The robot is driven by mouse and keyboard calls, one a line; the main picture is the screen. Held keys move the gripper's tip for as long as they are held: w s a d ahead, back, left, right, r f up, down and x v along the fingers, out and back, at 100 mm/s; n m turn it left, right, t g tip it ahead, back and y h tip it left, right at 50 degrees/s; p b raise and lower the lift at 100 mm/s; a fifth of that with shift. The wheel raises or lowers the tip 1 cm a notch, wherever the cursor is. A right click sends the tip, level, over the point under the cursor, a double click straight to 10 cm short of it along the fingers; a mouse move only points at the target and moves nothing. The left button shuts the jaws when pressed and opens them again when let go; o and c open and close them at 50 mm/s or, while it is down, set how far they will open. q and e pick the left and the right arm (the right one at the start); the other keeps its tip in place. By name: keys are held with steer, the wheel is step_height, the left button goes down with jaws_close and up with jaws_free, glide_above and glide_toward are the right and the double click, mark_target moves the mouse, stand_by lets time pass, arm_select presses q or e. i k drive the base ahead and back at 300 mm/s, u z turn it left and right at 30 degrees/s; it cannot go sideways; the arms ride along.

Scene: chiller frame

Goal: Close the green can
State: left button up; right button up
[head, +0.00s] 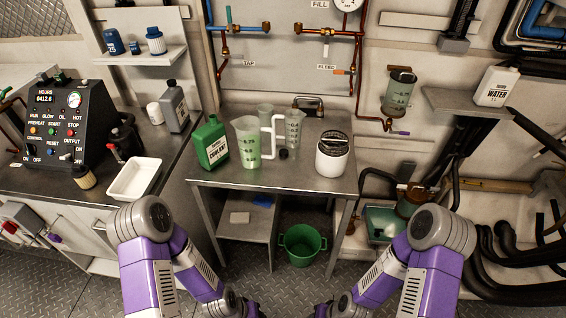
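The green can (212,145), with a white label, stands upright at the left of the steel table (305,178). Its spout is at the top; I cannot tell whether a cap is on it. A small dark cap-like piece (283,154) lies on the table between the jugs and the white container. My two purple arms reach down to the bottom edge of the head view, well short of the can. Both grippers are out of the picture, so their state does not show.
Right of the can stand a jug with green liquid (247,148), a clear jug (293,128) and a white container with a black top (332,155). A grey bottle (175,107) and white tray (133,180) are on the left counter. A green bucket (302,245) sits below.

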mark_target(210, 140)
steer(key=u, duration=1)
steer(key=i, duration=0.75)
steer(key=z, duration=1.6)
